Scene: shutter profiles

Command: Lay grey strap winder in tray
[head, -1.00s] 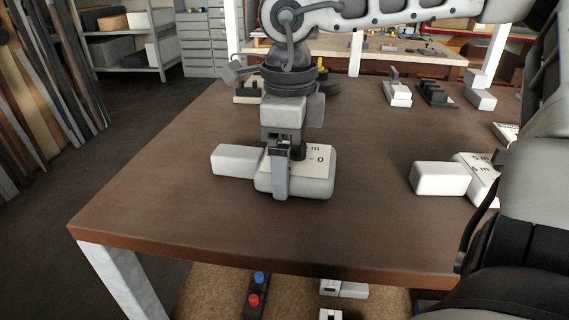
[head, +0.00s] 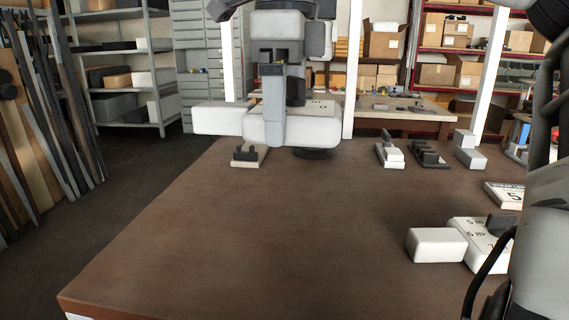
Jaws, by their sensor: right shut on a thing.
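My right gripper (head: 274,100) is shut on the grey strap winder (head: 306,130), a pale box with a block sticking out to its left and dark lettering partly visible on top. One finger shows down its near side. The winder is held level, raised above the far part of the brown table (head: 230,230). A similar pale unit (head: 437,245) with "5 m" lettering lies at the table's right. I cannot make out a tray for certain. My left gripper is not in view.
A small beige-based fixture (head: 249,157) and a dark round thing (head: 313,154) sit behind and below the winder. Several small fixtures (head: 390,154) stand along the far right. A lettered white block (head: 505,194) lies at right. The table's middle and near left are clear.

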